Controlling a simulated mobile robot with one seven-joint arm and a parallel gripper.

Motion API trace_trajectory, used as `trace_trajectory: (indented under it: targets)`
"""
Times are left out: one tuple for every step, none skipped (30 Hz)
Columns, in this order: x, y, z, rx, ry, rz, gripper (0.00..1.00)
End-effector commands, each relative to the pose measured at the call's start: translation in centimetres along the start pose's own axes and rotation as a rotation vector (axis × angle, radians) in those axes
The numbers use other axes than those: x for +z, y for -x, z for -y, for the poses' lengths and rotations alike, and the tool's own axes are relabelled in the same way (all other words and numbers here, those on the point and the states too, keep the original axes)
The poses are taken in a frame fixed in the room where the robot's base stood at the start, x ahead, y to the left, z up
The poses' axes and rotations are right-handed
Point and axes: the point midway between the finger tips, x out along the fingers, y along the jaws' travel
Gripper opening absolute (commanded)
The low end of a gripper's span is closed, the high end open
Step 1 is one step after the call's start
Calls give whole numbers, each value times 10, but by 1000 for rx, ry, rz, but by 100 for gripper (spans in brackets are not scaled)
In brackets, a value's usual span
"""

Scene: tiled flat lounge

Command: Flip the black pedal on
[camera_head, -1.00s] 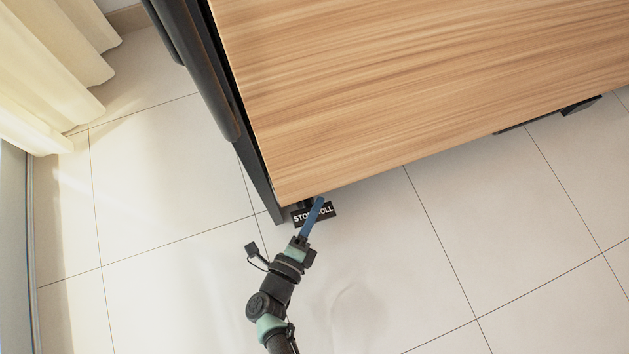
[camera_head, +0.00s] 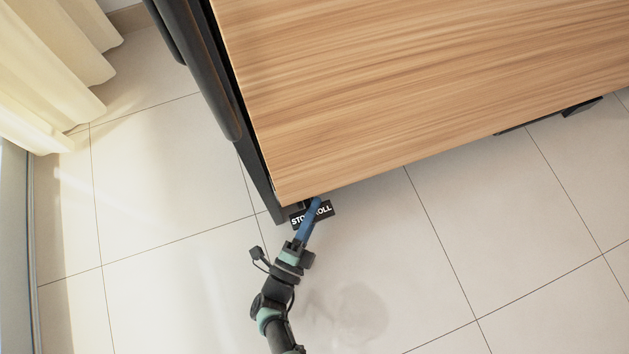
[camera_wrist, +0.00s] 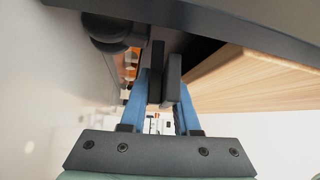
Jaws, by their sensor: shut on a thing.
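The black pedal (camera_head: 325,211) sticks out at the near left corner of the wooden table, low by the floor. It bears white lettering, partly hidden by my blue fingers. My gripper (camera_head: 316,203) reaches over the pedal, with its fingertips near the table's edge. In the wrist view my gripper (camera_wrist: 165,78) has its blue fingers close together, with dark upright pieces between them. It is shut on the pedal, though the contact itself is hard to make out.
The wooden tabletop (camera_head: 420,90) overhangs just beyond the pedal. A dark frame (camera_head: 215,90) runs along its left side. A cream curtain (camera_head: 50,70) hangs at the upper left. The tiled floor (camera_head: 160,280) around my arm is clear.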

Motion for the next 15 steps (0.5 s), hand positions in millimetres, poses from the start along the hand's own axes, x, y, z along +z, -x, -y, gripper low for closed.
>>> trace_trajectory:
  targets:
    - [2,1,-3,-1,12,9,0]
    - [2,1,-3,-7,18,9,0]
    - [2,1,-3,-14,26,9,0]
    - [2,1,-3,-20,31,9,0]
    - [2,1,-3,-25,36,10,0]
    - [1,1,-3,-30,43,11,0]
    - [1,1,-2,-35,46,10,0]
    - [1,1,-2,-39,49,9,0]
    - [0,1,-2,-42,53,9,0]
    - [0,1,-1,-44,54,8,0]
    - [0,1,-1,-45,55,8,0]
    - [0,1,-1,-46,56,8,0]
    - [0,1,-1,-46,56,8,0]
    - [0,1,-1,-46,57,8,0]
    - [0,1,-1,-46,57,8,0]
